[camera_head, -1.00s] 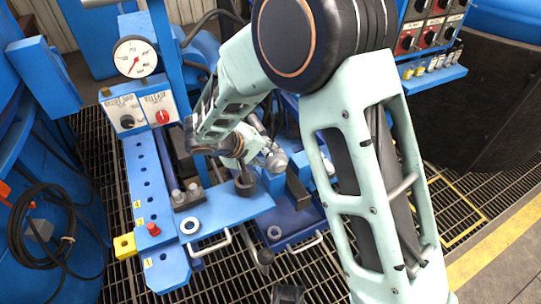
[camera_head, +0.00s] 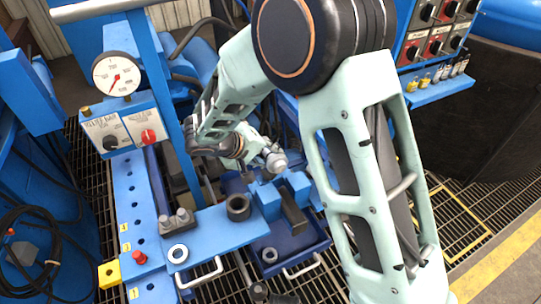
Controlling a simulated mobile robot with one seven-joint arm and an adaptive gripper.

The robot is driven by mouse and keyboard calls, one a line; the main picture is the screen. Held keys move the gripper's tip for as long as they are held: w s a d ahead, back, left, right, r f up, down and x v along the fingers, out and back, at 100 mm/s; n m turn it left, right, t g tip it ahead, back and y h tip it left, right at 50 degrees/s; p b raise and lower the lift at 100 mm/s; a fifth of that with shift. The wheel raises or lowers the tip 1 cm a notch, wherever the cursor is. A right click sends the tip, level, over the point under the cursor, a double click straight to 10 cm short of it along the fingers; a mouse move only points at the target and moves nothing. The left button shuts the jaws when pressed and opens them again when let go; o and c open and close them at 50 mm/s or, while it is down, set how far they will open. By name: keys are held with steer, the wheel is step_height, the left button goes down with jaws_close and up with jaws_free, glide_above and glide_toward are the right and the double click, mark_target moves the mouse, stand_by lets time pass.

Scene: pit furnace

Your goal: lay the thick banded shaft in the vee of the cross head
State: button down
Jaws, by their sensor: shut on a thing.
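My gripper (camera_head: 262,152) is small and mostly hidden at the far end of my pale green arm. A grey, rounded metal piece (camera_head: 276,161) shows at its tip; it looks like one end of the held shaft, but its bands cannot be made out. The gripper's fingers are not clear. Just below it in the picture are raised blue blocks (camera_head: 268,203) with a dark bar (camera_head: 294,214) between them; these may be the cross head, though its vee is not clear. The grey piece appears above and apart from them.
A blue column, a gauge (camera_head: 117,74) and control boxes (camera_head: 122,129) rise at left.

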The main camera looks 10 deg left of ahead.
steer(key=shift+w+f+b, duration=0.1)
steer(key=shift+f+b, duration=0.75)
steer(key=shift+f, duration=1.25)
steer(key=shift+f+b, duration=1.3)
steer(key=shift+b, duration=0.2)
steer(key=shift+s+a+f+b, duration=0.2)
steer(key=shift+s+b, duration=0.15)
steer(key=shift+b, duration=0.55)
steer(key=shift+s+d+f+b, duration=0.15)
steer(key=shift+f+b, duration=0.5)
steer(key=shift+b, duration=0.35)
steer(key=c, duration=1.4)
jaws_free()
steer(key=shift+f, duration=0.1)
steer(key=shift+c, duration=0.2)
steer(key=shift+f, duration=0.1)
steer(key=v, duration=1.2)
steer(key=shift+w+r, duration=0.25)
